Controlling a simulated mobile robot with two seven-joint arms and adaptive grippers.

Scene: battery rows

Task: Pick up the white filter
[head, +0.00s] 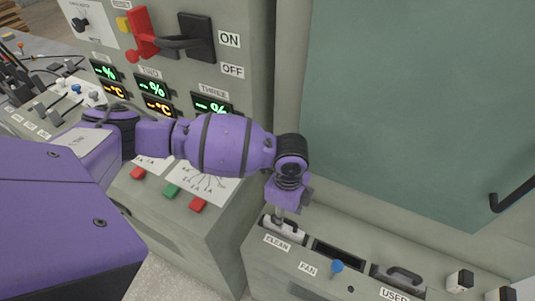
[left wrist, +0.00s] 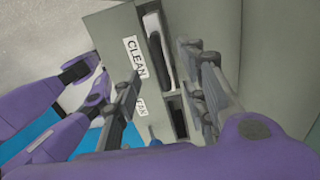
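The white filter (head: 290,232) sits in the slot marked CLEAN on the low grey console; only its top shows, partly covered by my gripper. It also shows in the left wrist view (left wrist: 153,28) as a pale piece with a grey handle part. My left gripper (head: 280,212) points down just above it. In the left wrist view its two fingers (left wrist: 166,72) are apart, one on each side of the slot row, with the filter seen between them. I cannot tell whether a finger touches it. My right gripper is in neither view.
A blue knob (head: 336,266) stands up near FAN. A tall panel with a red lever (head: 140,30) rises behind my left arm.

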